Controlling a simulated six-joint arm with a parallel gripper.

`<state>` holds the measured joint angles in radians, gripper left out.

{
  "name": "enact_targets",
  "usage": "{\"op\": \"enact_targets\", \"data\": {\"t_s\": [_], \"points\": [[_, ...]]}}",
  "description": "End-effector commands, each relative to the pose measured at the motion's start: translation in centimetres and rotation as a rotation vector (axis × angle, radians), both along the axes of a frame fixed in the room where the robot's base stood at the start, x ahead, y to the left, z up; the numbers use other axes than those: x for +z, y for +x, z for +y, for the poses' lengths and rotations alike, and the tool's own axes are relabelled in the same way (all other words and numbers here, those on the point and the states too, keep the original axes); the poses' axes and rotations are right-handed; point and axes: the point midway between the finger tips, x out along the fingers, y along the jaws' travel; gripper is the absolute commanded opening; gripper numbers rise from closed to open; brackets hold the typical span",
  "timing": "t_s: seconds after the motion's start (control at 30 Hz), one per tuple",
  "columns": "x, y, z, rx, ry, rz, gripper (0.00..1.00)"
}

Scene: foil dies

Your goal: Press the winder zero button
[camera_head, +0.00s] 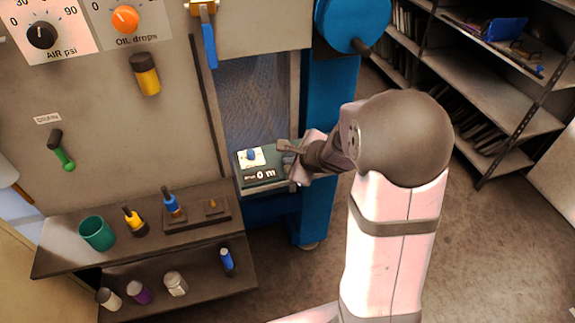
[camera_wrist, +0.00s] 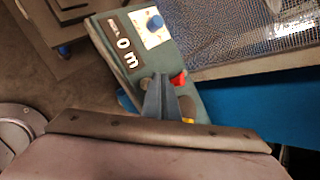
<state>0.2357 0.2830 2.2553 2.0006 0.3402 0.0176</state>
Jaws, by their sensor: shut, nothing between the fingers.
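The winder's control box (camera_head: 262,181) is dark green and carries a display reading "0 m" (camera_head: 262,174) and a blue knob (camera_head: 251,155) on a white plate. In the wrist view the box (camera_wrist: 125,68) also shows the display (camera_wrist: 124,48), the blue knob (camera_wrist: 154,22) and a red button-like part (camera_wrist: 178,78). My gripper (camera_wrist: 161,77) is shut and empty over the box, its tips just left of the red part. I cannot tell whether they touch the box. A yellow part (camera_wrist: 187,121) shows beside the fingers. No label naming the zero button is readable.
A blue post and wheel (camera_head: 352,22) stand behind the box, with mesh (camera_head: 258,100) above it. A bench (camera_head: 60,262) at left holds a green cup (camera_head: 97,233) and several tools. Shelving (camera_head: 490,90) stands at right; floor between is clear.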

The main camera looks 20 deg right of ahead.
Motion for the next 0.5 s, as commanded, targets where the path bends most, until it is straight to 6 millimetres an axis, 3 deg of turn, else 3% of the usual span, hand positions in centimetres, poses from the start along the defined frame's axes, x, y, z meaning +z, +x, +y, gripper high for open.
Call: {"op": "enact_targets", "data": {"t_s": [0.3, 0.5], "points": [[0.1, 0.0, 0.0, 0.0, 0.0, -0.001, 0.0], [1.3, 0.0, 0.0, 0.0, 0.0, -0.001, 0.0]]}}
